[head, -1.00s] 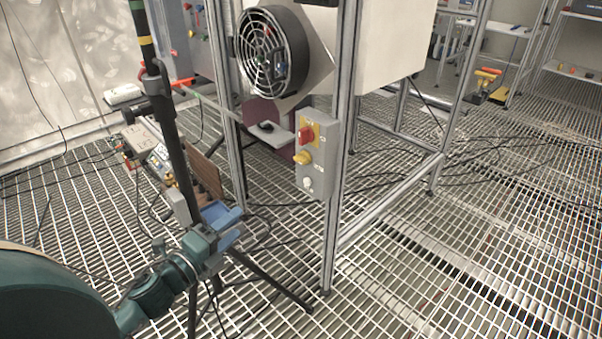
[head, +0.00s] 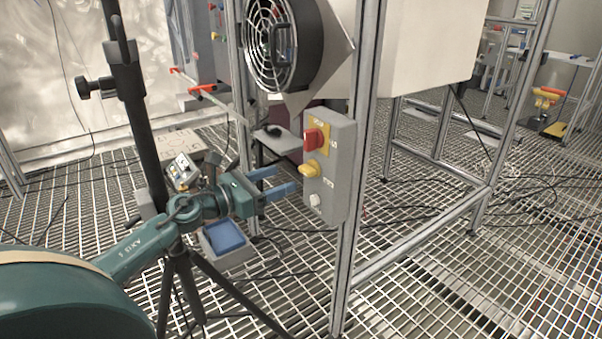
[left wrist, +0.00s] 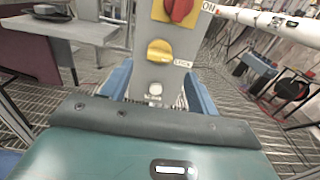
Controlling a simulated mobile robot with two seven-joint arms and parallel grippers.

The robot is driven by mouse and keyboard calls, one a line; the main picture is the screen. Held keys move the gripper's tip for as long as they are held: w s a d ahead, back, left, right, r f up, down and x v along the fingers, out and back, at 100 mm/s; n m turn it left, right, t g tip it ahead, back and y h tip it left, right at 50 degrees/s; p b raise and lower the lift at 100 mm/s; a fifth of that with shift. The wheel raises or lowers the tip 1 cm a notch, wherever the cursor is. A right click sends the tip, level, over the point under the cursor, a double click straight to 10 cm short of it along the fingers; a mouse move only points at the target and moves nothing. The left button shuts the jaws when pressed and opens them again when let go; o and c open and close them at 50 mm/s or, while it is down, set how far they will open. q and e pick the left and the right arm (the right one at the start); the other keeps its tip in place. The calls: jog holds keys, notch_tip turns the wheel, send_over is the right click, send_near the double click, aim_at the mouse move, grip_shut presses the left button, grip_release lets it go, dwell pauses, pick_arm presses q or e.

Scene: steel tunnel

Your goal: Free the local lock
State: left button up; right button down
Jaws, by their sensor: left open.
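A grey control box (head: 331,166) is fixed to a metal frame post in the head view. On its face are a red rotary switch on a yellow plate (head: 316,137), a yellow knob (head: 311,170) and a white button (head: 315,200). In the left wrist view the yellow knob (left wrist: 159,51), labelled LOCK, is near the centre, with the red switch (left wrist: 178,10) above it and the white button (left wrist: 155,89) below. My left gripper (head: 279,180) has its blue fingers apart and empty, just left of the box, pointing at it. My right gripper is not in view.
A round fan (head: 281,45) sits above and left of the box. A black tripod stand (head: 141,130) rises beside my left arm. A grey case with a blue top (head: 226,237) is below the gripper. Cables lie over the grating floor.

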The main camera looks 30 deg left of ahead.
aim_at(303, 171)
pick_arm(q)
jog(key=shift+x, duration=3.45)
jog(key=shift+c, duration=0.2)
jog(key=c, duration=1)
